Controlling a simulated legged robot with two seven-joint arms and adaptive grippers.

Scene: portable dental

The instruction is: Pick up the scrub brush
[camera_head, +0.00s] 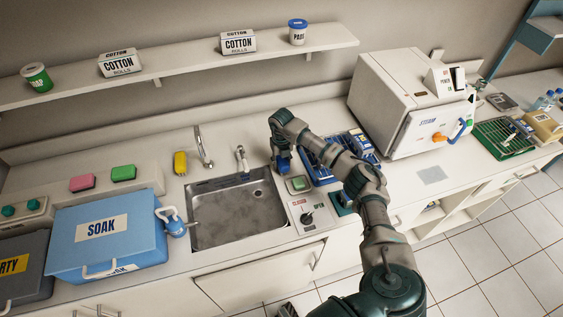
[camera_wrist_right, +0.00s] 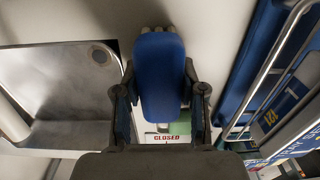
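A blue block-shaped thing (camera_wrist_right: 162,75) with grey tufts at its far end, which looks like the scrub brush, stands between the two fingers of my right gripper (camera_wrist_right: 160,95) in the right wrist view. The fingertips are close against both sides of it, but whether they press on it I cannot tell. In the head view the blue thing (camera_head: 283,164) is under my right gripper (camera_head: 279,150), on or just above the counter right of the sink (camera_head: 238,210). The gripper hides part of it. My left gripper is not in view.
Right of the gripper is a blue rack (camera_head: 318,172); a small panel with a green plate (camera_head: 299,184) lies in front. A tap (camera_head: 241,158), a yellow item (camera_head: 180,163) and a blue SOAK box (camera_head: 108,236) are to the left. A white machine (camera_head: 400,105) stands right.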

